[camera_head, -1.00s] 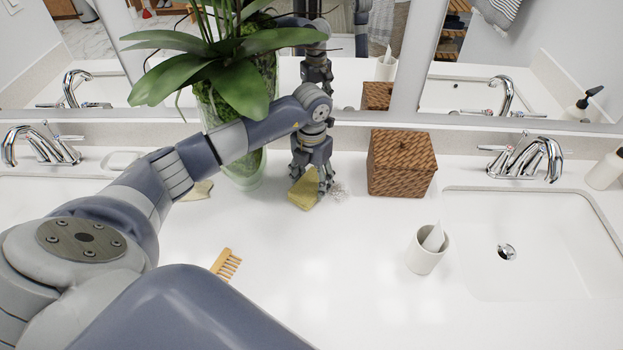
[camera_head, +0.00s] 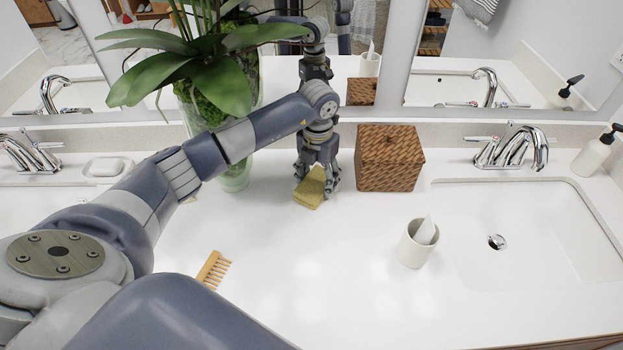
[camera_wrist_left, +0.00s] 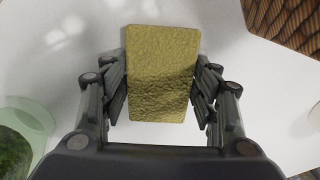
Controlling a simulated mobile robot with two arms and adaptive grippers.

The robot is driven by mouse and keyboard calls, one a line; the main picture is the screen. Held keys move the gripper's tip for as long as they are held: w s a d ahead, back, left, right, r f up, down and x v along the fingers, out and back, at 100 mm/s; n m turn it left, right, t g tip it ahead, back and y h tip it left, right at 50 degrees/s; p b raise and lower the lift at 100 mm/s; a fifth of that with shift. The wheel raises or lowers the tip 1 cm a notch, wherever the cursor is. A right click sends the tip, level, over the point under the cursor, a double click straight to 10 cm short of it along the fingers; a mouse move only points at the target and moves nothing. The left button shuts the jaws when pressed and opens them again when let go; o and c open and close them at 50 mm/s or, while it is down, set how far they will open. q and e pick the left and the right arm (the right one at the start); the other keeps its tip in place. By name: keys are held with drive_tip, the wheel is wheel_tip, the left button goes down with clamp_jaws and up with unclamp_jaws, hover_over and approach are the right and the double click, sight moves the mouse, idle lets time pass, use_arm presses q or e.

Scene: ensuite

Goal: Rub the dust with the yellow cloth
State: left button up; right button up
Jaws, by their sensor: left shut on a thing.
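The yellow cloth (camera_head: 308,191) is a thick folded pad low at the white counter, between the plant vase and the woven box. It also shows in the wrist view (camera_wrist_left: 161,75), flat and rectangular between the fingers. My left gripper (camera_head: 318,178) points down and is shut on the cloth; its fingers flank the cloth's two sides in the wrist view (camera_wrist_left: 161,95). The cloth looks to be at the counter surface, but exact contact is hard to tell. No dust shows now; any under the cloth or gripper is hidden. My right gripper is not in view.
The plant's glass vase (camera_head: 231,174) stands close left of the gripper, and the woven box (camera_head: 389,160) close right. The front middle counter is clear.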

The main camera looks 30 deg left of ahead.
sight(342, 189)
use_arm(q)
drive_tip(key=shift+w+d+f+b, duration=0.1)
drive_tip(key=shift+w+d+b, duration=0.35)
drive_tip(key=shift+d, duration=0.45)
drive_tip(key=shift+w+d+b, duration=0.2)
drive_tip(key=shift+w+d, duration=0.4)
drive_tip(key=shift+d, duration=0.3)
drive_tip(key=shift+w+d+f+b, duration=0.1)
drive_tip(key=shift+w+d+b, duration=0.35)
drive_tip(key=shift+d, duration=0.45)
drive_tip(key=shift+w+d, duration=0.15)
drive_tip(key=shift+r, duration=0.25)
drive_tip(key=shift+s+a+p, duration=0.25)
drive_tip(key=shift+s+a, duration=0.2)
drive_tip(key=shift+a, duration=0.3)
drive_tip(key=shift+s+a+p, duration=0.25)
drive_tip(key=shift+s+a, duration=0.15)
drive_tip(key=shift+a, duration=0.35)
drive_tip(key=shift+s+a+f, duration=0.15)
drive_tip(key=shift+s+a, duration=0.45)
drive_tip(key=shift+a, duration=0.3)
drive_tip(key=shift+s+a+f, duration=0.1)
drive_tip(key=shift+s+a, duration=0.45)
drive_tip(key=shift+a, duration=0.3)
drive_tip(key=shift+s+a+p, duration=0.2)
drive_tip(key=shift+s+a, duration=0.3)
drive_tip(key=shift+a, duration=0.3)
drive_tip(key=shift+s+a+p, duration=0.15)
drive_tip(key=shift+s+a, duration=0.3)
drive_tip(key=shift+a, duration=0.3)
